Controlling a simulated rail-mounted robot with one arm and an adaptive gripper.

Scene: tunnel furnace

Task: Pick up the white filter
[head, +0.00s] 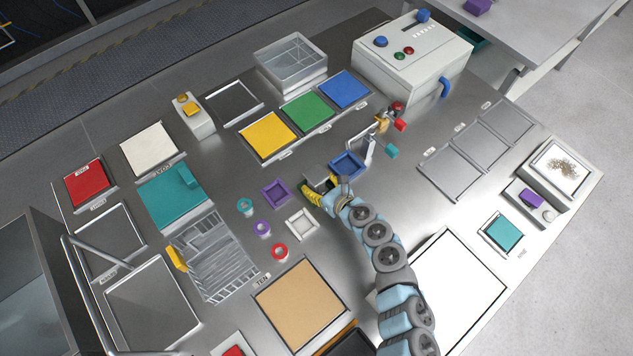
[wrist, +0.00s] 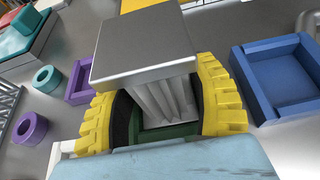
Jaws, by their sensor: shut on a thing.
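The white filter (wrist: 163,98) has pale pleated sides and a flat grey end plate. It sits between the yellow ridged fingers of my gripper (wrist: 160,105) in the wrist view. In the head view my gripper (head: 321,187) is shut on it, and the filter (head: 316,176) shows as a small grey block between the purple and blue square trays. My fingers hide part of its sides. I cannot tell whether it touches the table.
A blue tray (head: 347,165) is close on the right, a purple tray (head: 276,193) on the left. A white tray (head: 302,222) and teal (head: 245,206), purple (head: 262,228) and red (head: 280,252) rings lie nearby. A tap-like fixture (head: 369,146) stands beyond the blue tray.

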